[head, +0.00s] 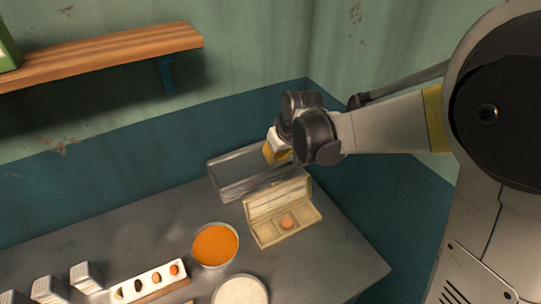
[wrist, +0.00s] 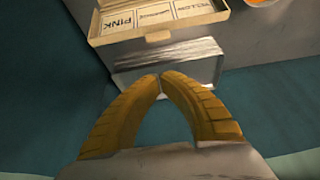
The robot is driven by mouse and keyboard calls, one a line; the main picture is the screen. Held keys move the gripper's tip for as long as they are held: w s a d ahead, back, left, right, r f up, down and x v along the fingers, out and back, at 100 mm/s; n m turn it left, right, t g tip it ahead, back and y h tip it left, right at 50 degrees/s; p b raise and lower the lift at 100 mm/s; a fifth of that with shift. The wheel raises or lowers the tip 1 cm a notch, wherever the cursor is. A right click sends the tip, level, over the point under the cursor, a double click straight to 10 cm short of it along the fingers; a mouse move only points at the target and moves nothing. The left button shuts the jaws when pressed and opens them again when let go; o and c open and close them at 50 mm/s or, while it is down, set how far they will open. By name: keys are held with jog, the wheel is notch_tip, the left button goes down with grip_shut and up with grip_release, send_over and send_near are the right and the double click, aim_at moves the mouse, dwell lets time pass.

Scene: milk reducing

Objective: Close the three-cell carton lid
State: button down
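The beige carton (head: 285,232) stands on the grey table with its lid (head: 277,197) raised at the back edge. A small orange-brown round item (head: 287,222) lies in it. The wrist view shows part of the carton (wrist: 158,36) at the top, with printed labels, PINK and YELLOW legible, upside down. My gripper (head: 272,153) is above and behind the lid, over the clear or metallic tray. In the wrist view my gripper's yellow fingers (wrist: 160,77) meet at the tips with nothing seen between them. They are apart from the carton.
A shiny tray or box (head: 232,180) stands behind the carton; it also shows in the wrist view (wrist: 195,65). A bowl with orange contents (head: 215,245), a white round dish (head: 240,291) and a white strip with several small items (head: 148,282) are left. A wooden shelf (head: 110,52) hangs above.

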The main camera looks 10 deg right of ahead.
aim_at(279, 196)
notch_tip(279, 196, down, 7)
jog(key=b, duration=0.3)
jog(key=shift+s, duration=0.1)
jog(key=shift+s+d, duration=0.1)
jog(key=shift+s, duration=0.05)
dwell(0.5)
